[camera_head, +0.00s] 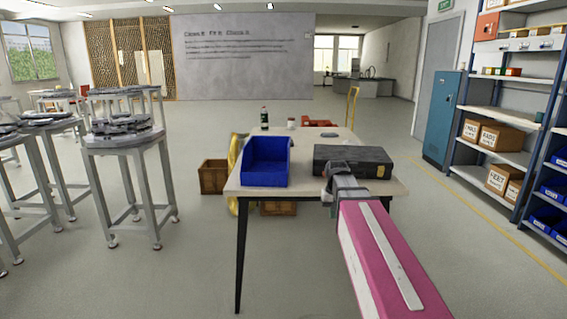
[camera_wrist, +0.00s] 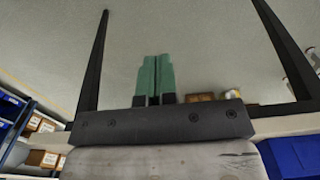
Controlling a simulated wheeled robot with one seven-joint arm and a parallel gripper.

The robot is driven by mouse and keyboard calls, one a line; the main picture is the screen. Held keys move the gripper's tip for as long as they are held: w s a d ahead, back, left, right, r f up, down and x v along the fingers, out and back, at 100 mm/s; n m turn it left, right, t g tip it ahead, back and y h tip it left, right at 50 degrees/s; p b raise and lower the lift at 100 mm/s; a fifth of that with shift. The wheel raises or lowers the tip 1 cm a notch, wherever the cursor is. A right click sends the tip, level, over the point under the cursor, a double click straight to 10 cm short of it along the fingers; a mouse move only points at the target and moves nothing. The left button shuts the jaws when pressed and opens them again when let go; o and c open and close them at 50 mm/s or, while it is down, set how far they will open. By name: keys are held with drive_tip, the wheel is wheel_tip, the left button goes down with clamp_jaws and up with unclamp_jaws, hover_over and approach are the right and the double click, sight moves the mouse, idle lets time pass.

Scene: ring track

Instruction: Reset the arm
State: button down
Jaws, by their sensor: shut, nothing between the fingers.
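My arm, pink with a pale stripe, reaches up from the lower right in the head view. Its grey wrist end (camera_head: 345,182) is at the front right edge of the table (camera_head: 215,191), just in front of the black case (camera_head: 352,161). The fingertips are hard to make out there. In the wrist view my gripper (camera_wrist: 156,79) shows two green fingers pressed together, with nothing between them. That view is upside down, with dark table legs pointing up past the fingers and the floor beyond.
A blue bin (camera_head: 265,160) stands on the table's left part, with a bottle (camera_head: 264,118) behind it. Shelves (camera_head: 495,112) with boxes and a blue cabinet (camera_head: 436,117) are at right.

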drive_tip(key=s+f, duration=0.7)
drive_tip(key=f, duration=0.2)
drive_tip(key=s+f, duration=0.6)
drive_tip(key=f, duration=0.4)
drive_tip(key=shift+s+f, duration=0.25)
drive_tip(key=shift+s, duration=0.1)
